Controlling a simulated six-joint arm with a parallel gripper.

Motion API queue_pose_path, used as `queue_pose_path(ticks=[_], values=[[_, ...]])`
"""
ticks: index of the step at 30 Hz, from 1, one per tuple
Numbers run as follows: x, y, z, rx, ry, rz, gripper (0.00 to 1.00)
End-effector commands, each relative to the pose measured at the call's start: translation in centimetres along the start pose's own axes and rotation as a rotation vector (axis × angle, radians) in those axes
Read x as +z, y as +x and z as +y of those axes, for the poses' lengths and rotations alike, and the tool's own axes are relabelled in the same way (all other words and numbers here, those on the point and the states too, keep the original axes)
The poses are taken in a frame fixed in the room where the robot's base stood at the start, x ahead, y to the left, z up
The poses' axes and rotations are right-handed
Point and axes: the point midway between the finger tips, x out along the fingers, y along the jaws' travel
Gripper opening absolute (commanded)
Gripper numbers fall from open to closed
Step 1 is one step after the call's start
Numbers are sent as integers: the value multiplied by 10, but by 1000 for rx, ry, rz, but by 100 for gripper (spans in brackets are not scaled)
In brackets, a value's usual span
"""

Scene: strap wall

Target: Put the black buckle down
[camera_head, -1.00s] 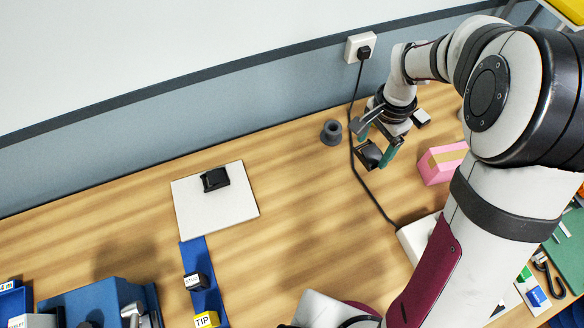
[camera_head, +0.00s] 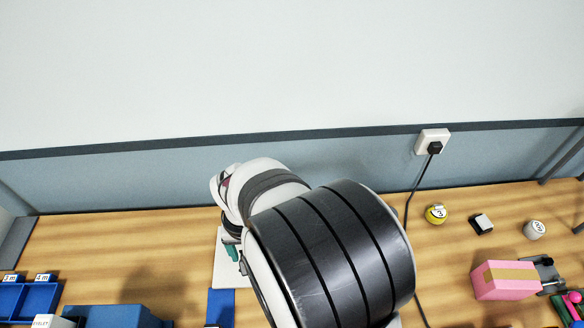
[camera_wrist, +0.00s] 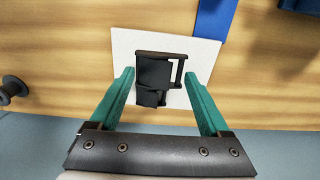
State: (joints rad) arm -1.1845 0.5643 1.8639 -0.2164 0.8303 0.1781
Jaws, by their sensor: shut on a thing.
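My gripper (camera_wrist: 159,75) has two teal fingers and is shut on a black buckle (camera_wrist: 153,72) with an open frame. It holds the buckle over the white board (camera_wrist: 122,48), with a second black piece (camera_wrist: 148,98) partly hidden behind it. I cannot tell whether the held buckle touches the board or that piece. In the head view my arm hides both black pieces and most of the gripper. Only part of a teal finger (camera_head: 232,252) and the left part of the white board (camera_head: 226,270) show there.
A blue strip (camera_wrist: 214,20) meets the board's edge. A dark spool-shaped piece (camera_wrist: 14,86) stands to the left in the wrist view. In the head view a blue box (camera_head: 115,316) stands at front left. A cable hangs from a wall plug (camera_head: 434,147), and a pink box (camera_head: 505,281) stands right.

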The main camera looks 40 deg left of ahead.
Motion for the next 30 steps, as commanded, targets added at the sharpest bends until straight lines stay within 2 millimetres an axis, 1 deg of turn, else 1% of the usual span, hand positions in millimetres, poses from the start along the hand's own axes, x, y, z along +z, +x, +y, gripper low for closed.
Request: queue_pose_path(ticks=[1, 4, 5, 9, 11, 21, 22, 24, 25, 30], values=[[-1, 6, -10, 0, -3, -1, 20], [-2, 14, -23, 0, 0, 0, 20], [-2, 18, -24, 0, 0, -1, 20], [-2, 46, -25, 2, 3, -3, 20], [-2, 53, -25, 2, 3, -1, 20], [-3, 58, -25, 0, 4, 2, 20], [-3, 58, -25, 0, 4, 2, 84], [-3, 57, -25, 0, 4, 2, 97], [-3, 57, -25, 0, 4, 2, 100], [-3, 57, -24, 0, 4, 2, 100]])
